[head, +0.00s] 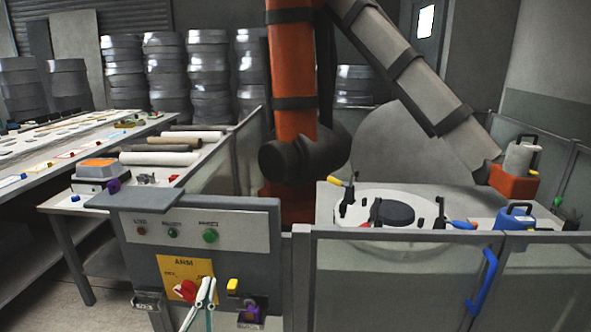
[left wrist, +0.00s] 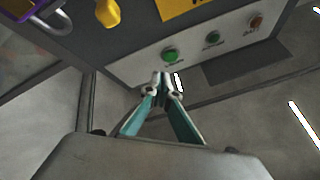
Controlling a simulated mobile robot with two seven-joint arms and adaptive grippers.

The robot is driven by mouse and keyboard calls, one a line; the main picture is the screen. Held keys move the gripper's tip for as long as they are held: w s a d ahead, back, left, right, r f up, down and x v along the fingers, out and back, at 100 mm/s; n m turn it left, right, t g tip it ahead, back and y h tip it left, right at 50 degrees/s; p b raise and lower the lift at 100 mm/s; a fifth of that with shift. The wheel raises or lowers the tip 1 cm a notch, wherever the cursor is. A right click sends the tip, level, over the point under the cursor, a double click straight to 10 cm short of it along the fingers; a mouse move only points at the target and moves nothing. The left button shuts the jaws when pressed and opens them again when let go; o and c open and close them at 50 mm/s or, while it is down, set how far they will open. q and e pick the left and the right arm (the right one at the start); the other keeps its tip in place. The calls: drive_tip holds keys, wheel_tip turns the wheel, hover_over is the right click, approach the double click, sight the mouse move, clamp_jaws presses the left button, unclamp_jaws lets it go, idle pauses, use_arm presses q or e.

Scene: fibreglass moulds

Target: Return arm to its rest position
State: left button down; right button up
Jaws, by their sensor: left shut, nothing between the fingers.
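My left gripper (head: 208,281) is in front of the grey control panel (head: 243,240), low in the head view. Its slim pale fingers are together with nothing between them. The red switch (head: 185,291) on the yellow plate (head: 172,267) is just left of the fingertips in the picture. In the left wrist view the closed fingers (left wrist: 162,80) point toward the panel's button strip, near a green button (left wrist: 170,54). Contact with the panel cannot be told. My right gripper is not in view.
A yellow tag (head: 232,285) and a purple padlock (head: 251,309) are right of the fingers. A fence (head: 400,275) with a blue handle (head: 484,282) stands to the right. Behind it is an orange industrial arm (head: 292,80). A long workbench (head: 85,140) is on the left.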

use_arm(q)
drive_tip(key=s+d+f+n+g, duration=0.1)
drive_tip(key=s+f+g, duration=0.6)
drive_tip(key=s+f, duration=0.4)
drive_tip(key=s+d+f+n+g+h, duration=0.1)
drive_tip(key=s+f+g, duration=0.5)
drive_tip(key=s+f, duration=0.6)
wheel_tip(320, 180, down, 6)
drive_tip(key=shift+d+r+n+g, duration=0.3)
drive_tip(key=shift+n+g, duration=0.1)
drive_tip(key=shift+n, duration=0.4)
